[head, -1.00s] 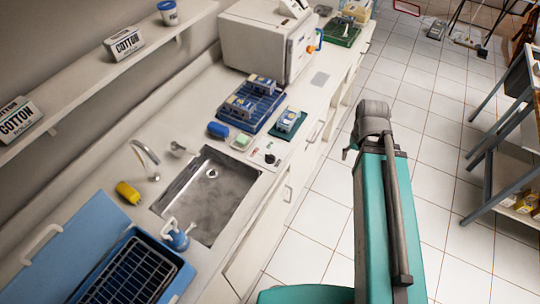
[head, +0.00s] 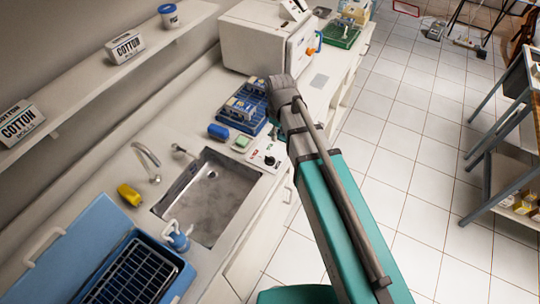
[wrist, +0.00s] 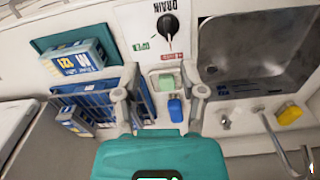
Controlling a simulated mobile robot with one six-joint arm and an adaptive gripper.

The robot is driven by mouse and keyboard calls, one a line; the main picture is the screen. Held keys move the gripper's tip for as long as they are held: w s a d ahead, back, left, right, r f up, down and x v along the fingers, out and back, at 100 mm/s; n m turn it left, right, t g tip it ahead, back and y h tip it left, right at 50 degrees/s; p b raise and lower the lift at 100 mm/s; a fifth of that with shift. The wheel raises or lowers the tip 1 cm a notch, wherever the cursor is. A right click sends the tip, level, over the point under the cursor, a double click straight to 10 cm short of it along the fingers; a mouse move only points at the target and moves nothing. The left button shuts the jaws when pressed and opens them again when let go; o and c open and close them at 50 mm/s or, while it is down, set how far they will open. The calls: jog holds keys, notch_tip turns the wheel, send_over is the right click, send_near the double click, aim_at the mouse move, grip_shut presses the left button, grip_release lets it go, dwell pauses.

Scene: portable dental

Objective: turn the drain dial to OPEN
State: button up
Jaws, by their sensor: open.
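The drain dial (head: 269,160) is a black knob on a white plate at the counter edge, right of the sink. In the wrist view the dial (wrist: 168,24) is at the top centre, under an upside-down DRAIN label, with green lettering at its lower left and a red mark below it. Its exact setting is too small to read surely. My gripper (wrist: 160,94) is open and empty, its fingers spread above the counter. The dial lies beyond the fingertips in the wrist view, apart from them. In the head view my arm hides the gripper.
The steel sink (head: 208,195) is beside the dial. A blue rack (head: 238,118) with boxes, a blue item (head: 218,131) and a green sponge (head: 243,142) stand nearby. A white cabinet unit (head: 262,42) stands behind. A yellow bottle (head: 129,194) lies left of the sink.

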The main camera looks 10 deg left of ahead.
aim_at(270, 157)
jog(key=a+n, duration=0.1)
jog(key=a, duration=0.1)
jog(key=shift+a+r, duration=0.1)
jog(key=shift+a, duration=0.3)
jog(key=shift+f, duration=0.2)
notch_tip(270, 157, down, 14)
jog(key=b, duration=1.3)
jog(key=shift+r+b, duration=0.25)
jog(key=shift+b, duration=0.1)
grip_shut()
